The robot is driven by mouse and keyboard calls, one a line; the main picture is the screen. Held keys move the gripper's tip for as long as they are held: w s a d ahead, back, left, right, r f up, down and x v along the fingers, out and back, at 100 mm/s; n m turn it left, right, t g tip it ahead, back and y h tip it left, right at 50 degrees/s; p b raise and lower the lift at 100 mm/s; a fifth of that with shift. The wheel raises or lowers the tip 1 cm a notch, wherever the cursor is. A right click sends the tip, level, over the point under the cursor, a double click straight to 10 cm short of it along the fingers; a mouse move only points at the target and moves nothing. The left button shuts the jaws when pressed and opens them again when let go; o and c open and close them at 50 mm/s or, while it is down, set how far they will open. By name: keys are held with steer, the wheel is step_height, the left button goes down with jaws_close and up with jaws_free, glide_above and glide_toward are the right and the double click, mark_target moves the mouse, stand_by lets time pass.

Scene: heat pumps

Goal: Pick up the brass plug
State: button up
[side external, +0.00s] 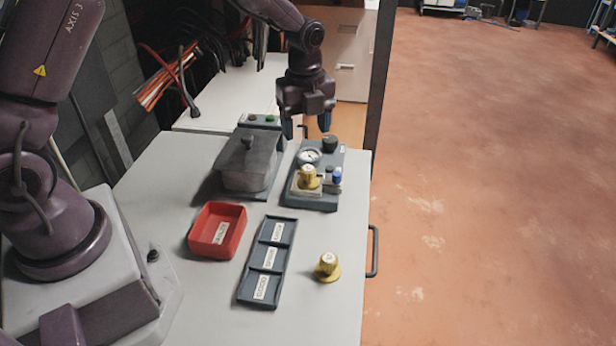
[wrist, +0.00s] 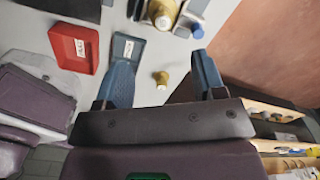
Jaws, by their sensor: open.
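One brass plug (side external: 327,267) stands on the bare table to the right of the three-compartment tray. It also shows in the wrist view (wrist: 161,79), between my fingers in the picture but well away from them. A second, similar brass piece (side external: 309,177) sits on the grey gauge fixture (side external: 318,203). It shows large at the top of the wrist view (wrist: 163,10). My gripper (side external: 306,126) is open and empty, above the back of the gauge fixture. Its blue fingers (wrist: 161,60) are spread apart in the wrist view.
A red bin (side external: 238,238) and a dark labelled tray (side external: 252,262), its compartments empty, lie on the white table. A covered grey box (side external: 245,165) stands left of the fixture, with a button box (side external: 262,119) behind. The table around the loose plug is clear.

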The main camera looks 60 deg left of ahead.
glide_above(308, 169)
steer(key=f, duration=0.5)
steer(key=shift+s+a+f, duration=0.1)
steer(key=shift+s+f, duration=0.15)
steer(key=shift+f, duration=0.15)
steer(key=f, duration=0.5)
steer(key=shift+w+f, duration=0.3)
jaws_close()
steer(key=shift+r, duration=0.15)
